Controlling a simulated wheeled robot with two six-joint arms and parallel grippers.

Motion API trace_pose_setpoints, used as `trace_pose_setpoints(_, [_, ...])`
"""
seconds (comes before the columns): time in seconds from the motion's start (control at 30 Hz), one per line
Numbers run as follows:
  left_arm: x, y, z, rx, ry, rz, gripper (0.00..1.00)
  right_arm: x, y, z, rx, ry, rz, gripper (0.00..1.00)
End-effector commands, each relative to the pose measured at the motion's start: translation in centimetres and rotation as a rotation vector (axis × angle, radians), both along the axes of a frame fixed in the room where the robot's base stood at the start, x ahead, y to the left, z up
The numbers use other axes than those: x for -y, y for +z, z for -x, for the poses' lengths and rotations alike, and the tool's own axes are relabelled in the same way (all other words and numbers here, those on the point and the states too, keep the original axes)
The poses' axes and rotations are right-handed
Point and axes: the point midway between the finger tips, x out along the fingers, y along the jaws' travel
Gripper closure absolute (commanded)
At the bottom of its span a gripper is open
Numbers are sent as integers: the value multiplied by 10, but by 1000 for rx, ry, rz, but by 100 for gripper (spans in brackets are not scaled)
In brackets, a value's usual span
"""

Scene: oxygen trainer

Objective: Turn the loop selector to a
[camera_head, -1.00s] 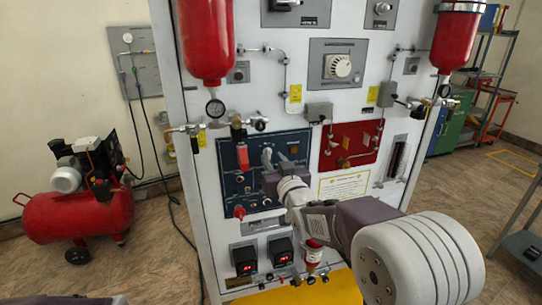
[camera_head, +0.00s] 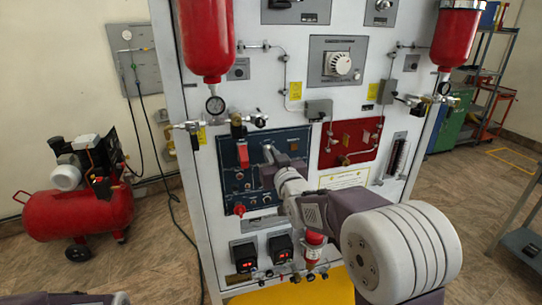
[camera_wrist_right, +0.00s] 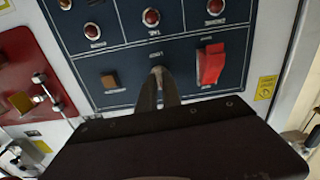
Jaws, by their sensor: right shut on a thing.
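The dark blue panel (camera_head: 228,150) is on the front of the white cabinet. My right gripper (camera_head: 268,153) reaches its upper middle and hides part of it. In the right wrist view, the gripper's narrow fingers (camera_wrist_right: 158,88) are shut on the loop selector (camera_wrist_right: 158,70), a small metallic lever between a red switch cover and a brownish square knob. Only the selector's tip shows past the fingers, and its label is too small to read. My left gripper is not in view.
The red switch cover (camera_wrist_right: 211,64) is close beside the fingers, and the brown knob (camera_wrist_right: 110,80) is on the other side. Red indicators (camera_wrist_right: 151,17) line the panel. A red panel (camera_head: 350,139) is to the right. A red compressor (camera_head: 78,212) stands on the left floor.

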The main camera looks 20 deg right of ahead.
Motion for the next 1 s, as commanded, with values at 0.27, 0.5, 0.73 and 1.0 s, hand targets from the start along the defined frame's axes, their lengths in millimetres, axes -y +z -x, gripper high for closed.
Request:
trace_pose_setpoints(0.27, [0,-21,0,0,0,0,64,-1,-4,0,9,0,191,100])
trace_pose_setpoints(0.5, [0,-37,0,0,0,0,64,-1,-3,0,16,0,398,100])
trace_pose_setpoints(0.73, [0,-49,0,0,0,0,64,-2,-3,0,21,0,568,100])
trace_pose_setpoints(1.0, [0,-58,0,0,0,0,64,-2,-2,0,25,0,696,100])
